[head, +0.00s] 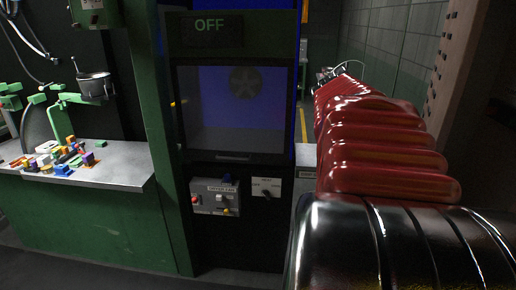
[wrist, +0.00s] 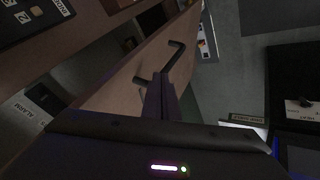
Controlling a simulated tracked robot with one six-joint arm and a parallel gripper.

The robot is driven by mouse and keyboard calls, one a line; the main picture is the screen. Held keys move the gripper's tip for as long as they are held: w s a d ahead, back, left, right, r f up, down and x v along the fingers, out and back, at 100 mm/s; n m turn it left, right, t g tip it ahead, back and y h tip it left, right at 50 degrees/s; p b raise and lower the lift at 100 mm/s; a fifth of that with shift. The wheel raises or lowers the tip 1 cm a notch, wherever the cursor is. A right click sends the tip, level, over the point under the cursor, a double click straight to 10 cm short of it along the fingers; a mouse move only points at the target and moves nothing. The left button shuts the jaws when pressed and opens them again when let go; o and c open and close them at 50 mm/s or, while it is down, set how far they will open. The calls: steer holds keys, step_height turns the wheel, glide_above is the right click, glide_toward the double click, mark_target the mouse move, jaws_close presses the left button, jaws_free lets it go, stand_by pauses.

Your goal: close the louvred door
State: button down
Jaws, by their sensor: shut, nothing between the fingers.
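A brown panel (head: 452,70) with rows of small dark slots stands at the right of the head view; it looks like the louvred door, seen at a steep angle. In the wrist view a tan panel (wrist: 118,78) with black bar handles (wrist: 174,58) lies beyond my fingers; it may be the same door. My gripper (wrist: 160,82) is shut and empty, its fingers pointing toward the panel beside the handles. I cannot tell whether they touch it. In the head view my gripper (head: 328,74) is small at the far end of my red arm. The door's hinge and frame are not clear.
A dark cabinet (head: 235,110) with an OFF sign and a control box (head: 215,197) stands in the middle. A green bench (head: 110,170) with small coloured blocks is at the left. A grey tiled wall (head: 390,45) runs behind my arm, with a narrow floor strip beside it.

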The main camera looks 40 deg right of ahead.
steer(key=shift+s+d+f, duration=0.3)
steer(key=shift+s+d, duration=0.1)
steer(key=shift+s, duration=0.35)
steer(key=shift+s+d+f, duration=0.3)
steer(key=shift+s+d, duration=0.1)
steer(key=shift+s, duration=0.4)
steer(key=shift+s+d+f, duration=0.3)
steer(key=shift+s+d, duration=0.1)
steer(key=shift+s, duration=0.35)
steer(key=shift+s, duration=0.1)
